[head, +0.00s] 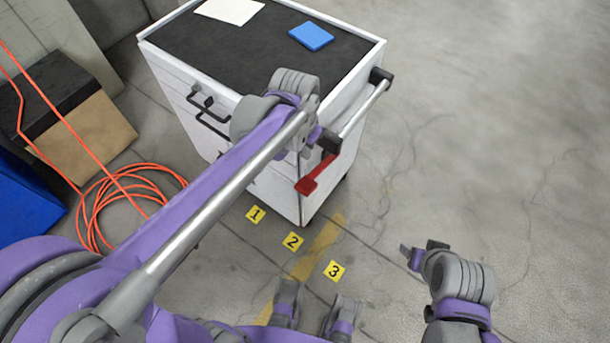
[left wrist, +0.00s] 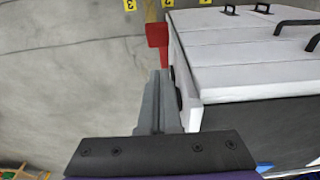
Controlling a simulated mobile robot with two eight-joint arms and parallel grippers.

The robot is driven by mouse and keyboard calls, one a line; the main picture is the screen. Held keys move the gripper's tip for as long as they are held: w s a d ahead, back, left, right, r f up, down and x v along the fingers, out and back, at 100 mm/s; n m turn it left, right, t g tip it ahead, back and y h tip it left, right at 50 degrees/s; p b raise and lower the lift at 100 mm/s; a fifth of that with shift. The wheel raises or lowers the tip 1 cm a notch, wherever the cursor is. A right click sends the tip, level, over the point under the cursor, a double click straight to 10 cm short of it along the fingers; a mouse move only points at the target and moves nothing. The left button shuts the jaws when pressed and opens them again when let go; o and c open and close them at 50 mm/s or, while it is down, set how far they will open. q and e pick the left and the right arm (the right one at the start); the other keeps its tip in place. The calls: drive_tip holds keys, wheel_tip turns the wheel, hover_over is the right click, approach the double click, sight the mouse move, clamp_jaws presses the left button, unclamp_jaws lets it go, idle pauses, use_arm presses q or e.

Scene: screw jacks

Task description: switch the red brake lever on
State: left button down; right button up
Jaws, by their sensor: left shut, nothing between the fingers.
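The red brake lever (head: 316,176) sits low on the near right corner of the white cart (head: 282,195) and slants down to the left. In the left wrist view its red plate (left wrist: 157,35) shows at the cart's edge, beyond my fingertips. My left gripper (head: 314,135) is beside that corner, just above the lever in the picture. In the wrist view its fingers (left wrist: 158,100) are shut and empty, pointing towards the lever; I cannot tell whether they touch it. My right gripper (head: 425,250) is over the floor at the right, away from the cart; its finger gap is unclear.
A push handle (head: 365,108) runs along the cart's right side. A blue block (head: 311,36) and a white sheet (head: 230,10) lie on the black top. An orange cable (head: 100,205) coils on the floor by a cardboard box (head: 85,140). The floor at right is clear.

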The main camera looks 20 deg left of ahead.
use_arm(q)
drive_tip(key=shift+f, duration=0.1)
drive_tip(key=b, duration=0.2)
hover_over(306, 183)
drive_tip(key=w, duration=0.1)
wheel_tip(306, 183, down, 10)
drive_tip(key=shift+d+f, duration=0.1)
drive_tip(key=shift+d, duration=0.05)
drive_tip(key=shift+s+a+f, duration=0.1)
drive_tip(key=shift+s+f, duration=0.15)
drive_tip(key=shift+f, duration=0.3)
drive_tip(key=shift+s+a+f, duration=0.1)
drive_tip(key=shift+s+f, duration=0.15)
drive_tip(key=shift+f, duration=0.3)
drive_tip(key=shift+s+f, duration=0.2)
drive_tip(key=shift+f, duration=0.35)
